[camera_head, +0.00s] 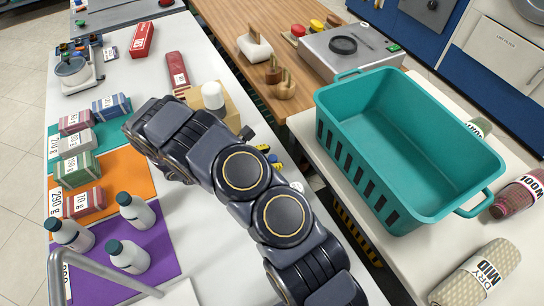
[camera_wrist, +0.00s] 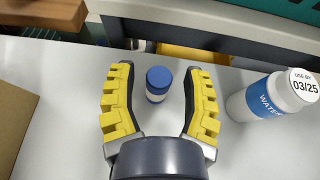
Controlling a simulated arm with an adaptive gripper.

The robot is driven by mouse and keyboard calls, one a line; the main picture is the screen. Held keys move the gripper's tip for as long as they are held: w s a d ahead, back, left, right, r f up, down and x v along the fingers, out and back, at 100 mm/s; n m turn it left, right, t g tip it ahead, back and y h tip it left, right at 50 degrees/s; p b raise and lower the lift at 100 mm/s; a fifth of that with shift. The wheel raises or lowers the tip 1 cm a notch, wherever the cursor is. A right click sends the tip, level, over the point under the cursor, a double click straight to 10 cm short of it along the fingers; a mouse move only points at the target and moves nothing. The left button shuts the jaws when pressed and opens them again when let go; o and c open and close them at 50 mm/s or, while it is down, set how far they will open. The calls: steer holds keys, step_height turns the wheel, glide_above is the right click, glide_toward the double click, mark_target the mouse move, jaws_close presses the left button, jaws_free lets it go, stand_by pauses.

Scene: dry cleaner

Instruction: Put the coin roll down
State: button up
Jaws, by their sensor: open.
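The coin roll, seen as a small blue-topped cylinder with a pale band (camera_wrist: 158,84), stands upright on the white table between my fingertips. My gripper (camera_wrist: 155,92) is open, its yellow ridged fingers on either side of the roll with a visible gap to each. In the head view my arm covers most of this spot. Only bits of the yellow fingers and a small blue patch, likely the coin roll (camera_head: 272,158), show past my wrist.
A white water bottle (camera_wrist: 275,97) stands close to the right finger. A cardboard box (camera_wrist: 14,108) is at the left. A teal crate (camera_head: 400,140) stands on the neighbouring surface. Bottles (camera_head: 137,211) and small packs (camera_head: 76,171) occupy coloured mats at the left.

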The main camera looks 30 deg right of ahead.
steer(key=w+v, duration=0.1)
steer(key=v, duration=1)
steer(key=s+d+r+m+g+y, duration=0.2)
steer(key=s+d+r+m+y, duration=0.1)
steer(key=s+r+m, duration=0.35)
steer(key=s+d+r+m+g+y, duration=0.25)
steer(key=s+r+m, duration=0.25)
steer(key=r, duration=0.3)
steer(key=s+a+r+m+t+y, duration=0.1)
steer(key=s+a+r+m+y, duration=0.2)
steer(key=s, duration=0.4)
steer(key=s+a+r+m+t+y, duration=0.1)
steer(key=s+a+r+m+y, duration=0.2)
steer(key=s, duration=0.5)
steer(key=shift+a+r+m+y, duration=0.4)
steer(key=shift+r+m+y, duration=0.05)
steer(key=shift+m+y, duration=0.3)
